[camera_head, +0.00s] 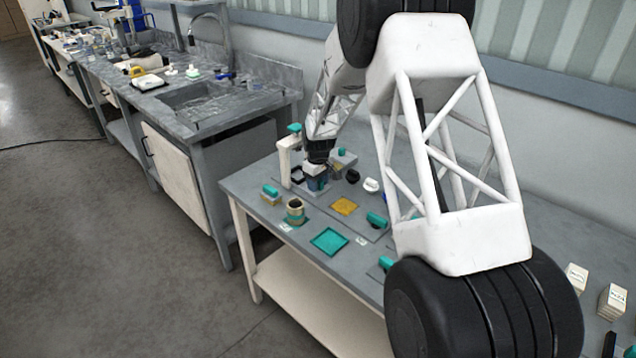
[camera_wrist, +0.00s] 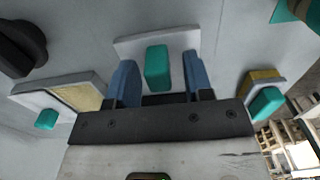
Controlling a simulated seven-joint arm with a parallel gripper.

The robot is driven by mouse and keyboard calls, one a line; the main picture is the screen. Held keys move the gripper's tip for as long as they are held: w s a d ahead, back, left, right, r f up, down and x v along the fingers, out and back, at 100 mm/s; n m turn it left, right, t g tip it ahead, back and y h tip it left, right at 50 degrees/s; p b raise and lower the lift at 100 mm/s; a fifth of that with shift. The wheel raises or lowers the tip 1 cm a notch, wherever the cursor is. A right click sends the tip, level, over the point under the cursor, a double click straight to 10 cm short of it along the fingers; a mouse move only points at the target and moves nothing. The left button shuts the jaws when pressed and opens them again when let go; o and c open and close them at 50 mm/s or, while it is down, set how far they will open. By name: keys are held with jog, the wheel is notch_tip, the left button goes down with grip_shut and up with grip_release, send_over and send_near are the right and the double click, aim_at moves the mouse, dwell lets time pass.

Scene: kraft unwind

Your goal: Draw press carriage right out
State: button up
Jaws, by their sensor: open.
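My gripper (camera_head: 317,182) is low over the bench beside a white upright stand (camera_head: 287,160) with a teal top (camera_head: 294,128), which looks like the press. In the wrist view my gripper (camera_wrist: 161,80) is open. Its two blue fingers stand on either side of a teal handle (camera_wrist: 157,66), with a gap visible at each side. The handle is on a pale grey block (camera_wrist: 128,46), which may be the press carriage; I cannot tell for sure. In the head view my gripper hides this handle.
The bench (camera_head: 245,183) also holds a tan jar (camera_head: 295,211), a teal tray (camera_head: 328,242), a yellow square (camera_head: 344,206), a black knob (camera_head: 353,176) and a white knob (camera_head: 371,185). In the wrist view, a framed panel (camera_wrist: 75,94) lies left and a teal-knobbed block (camera_wrist: 262,80) right.

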grip_shut()
jog(key=shift+d, duration=0.1)
jog(key=s+d, duration=1)
jog(key=s, duration=0.1)
jog(key=shift+d, duration=0.35)
grip_release()
jog(key=shift+r, duration=0.1)
notch_tip(320, 180, up, 8)
jog(key=shift+f, duration=0.2)
dwell(0.7)
